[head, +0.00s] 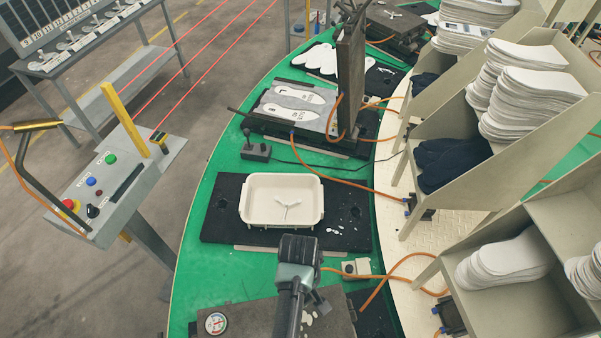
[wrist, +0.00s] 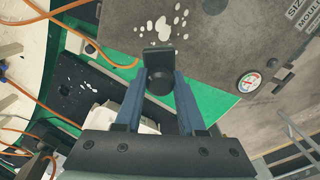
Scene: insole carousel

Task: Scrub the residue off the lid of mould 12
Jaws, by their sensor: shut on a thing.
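My gripper (wrist: 162,75) is shut on a small black tool (wrist: 159,57) with a flat block-like end, held between its two blue fingers in the wrist view. The mould lid (wrist: 225,45) is a grey-brown plate with a round gauge (wrist: 250,82) and a partly cut-off "SIZE / MOULD" label; no number is readable. A cluster of white residue spots (wrist: 164,27) lies on the lid just beyond the tool. Whether the tool touches the lid I cannot tell. In the head view, the lid (head: 250,316) is at the bottom, partly hidden by my arm.
A cream tray (head: 245,200) with white scraps sits on a black plate (head: 222,225) with white flecks. An open mould (head: 350,75) stands farther back. Orange hoses (head: 345,180) cross the green carousel (head: 205,265). Shelves of insoles (head: 505,262) are at right, a control panel (head: 120,185) at left.

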